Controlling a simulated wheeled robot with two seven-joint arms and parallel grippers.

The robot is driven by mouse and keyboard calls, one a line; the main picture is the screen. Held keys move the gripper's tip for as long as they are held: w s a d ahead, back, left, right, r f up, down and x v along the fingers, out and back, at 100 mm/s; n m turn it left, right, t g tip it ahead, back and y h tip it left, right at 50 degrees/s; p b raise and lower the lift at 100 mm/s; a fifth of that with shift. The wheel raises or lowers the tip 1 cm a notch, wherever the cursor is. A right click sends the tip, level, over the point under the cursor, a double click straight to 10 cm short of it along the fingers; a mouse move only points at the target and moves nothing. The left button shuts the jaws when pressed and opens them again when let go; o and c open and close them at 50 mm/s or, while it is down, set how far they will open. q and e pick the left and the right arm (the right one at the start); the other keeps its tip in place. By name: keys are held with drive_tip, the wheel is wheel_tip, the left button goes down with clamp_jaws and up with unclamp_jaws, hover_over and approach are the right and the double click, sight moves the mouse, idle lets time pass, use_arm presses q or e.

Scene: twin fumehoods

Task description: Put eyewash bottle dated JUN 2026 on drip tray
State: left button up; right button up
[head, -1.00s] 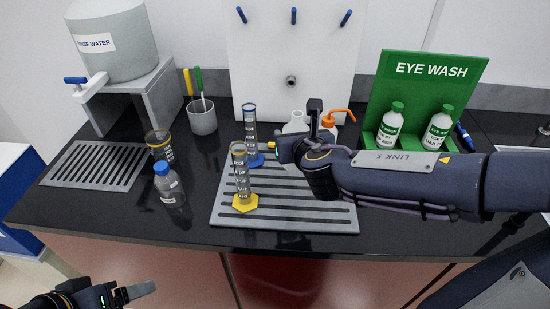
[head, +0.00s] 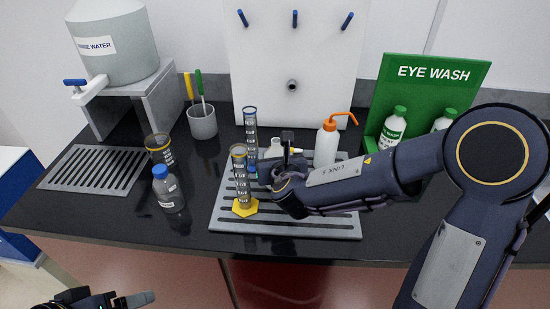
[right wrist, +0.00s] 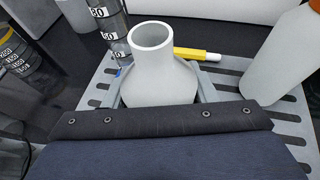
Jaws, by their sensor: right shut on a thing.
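Two white eyewash bottles with green caps, the left one (head: 393,128) and the right one (head: 444,119), stand in the green EYE WASH holder (head: 432,72). The right bottle is partly hidden by my arm; their dates are too small to read. One grey slotted tray (head: 62,180) lies at left by the rinse-water stand; a larger slotted tray (head: 335,229) lies mid-bench. My right gripper (head: 268,163) is over the larger tray, shut on a white open-necked flask (right wrist: 152,72). I cannot tell whether the flask is lifted. My left gripper (head: 135,300) is low in front of the bench; its opening is unclear.
Two graduated cylinders, yellow-based (head: 240,178) and blue-based (head: 250,124), stand close left of my right gripper. An orange-topped wash bottle (head: 326,143) stands right of it.

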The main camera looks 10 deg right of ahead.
drive_tip(key=shift+f, duration=0.15)
drive_tip(key=o, duration=1.2)
drive_tip(key=shift+c, duration=0.2)
